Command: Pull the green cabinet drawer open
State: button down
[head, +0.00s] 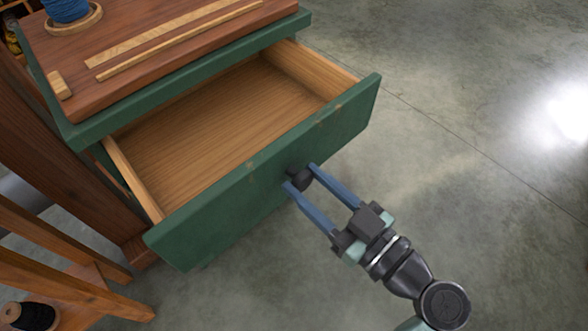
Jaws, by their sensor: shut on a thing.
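The green cabinet (95,128) stands at the upper left with a brown wooden top. Its drawer (225,205) is pulled well out, and the bare wooden inside shows empty where I can see it. A dark round knob (301,180) sits on the middle of the green drawer front. My gripper (300,177) reaches in from the lower right with its two blue fingers on either side of the knob, shut on it.
Wooden strips (170,38) and a blue wool spool (66,10) lie on the cabinet top. A wooden stool-like frame (60,265) with a dark spool (30,316) stands at the lower left. The grey floor (470,170) to the right is clear.

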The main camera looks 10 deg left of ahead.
jog(key=shift+s+d, duration=0.1)
jog(key=shift+d, duration=0.05)
jog(key=shift+c, duration=2)
grip_release()
jog(key=p+v, duration=0.2)
jog(key=v, duration=1.1)
jog(key=shift+p, duration=0.35)
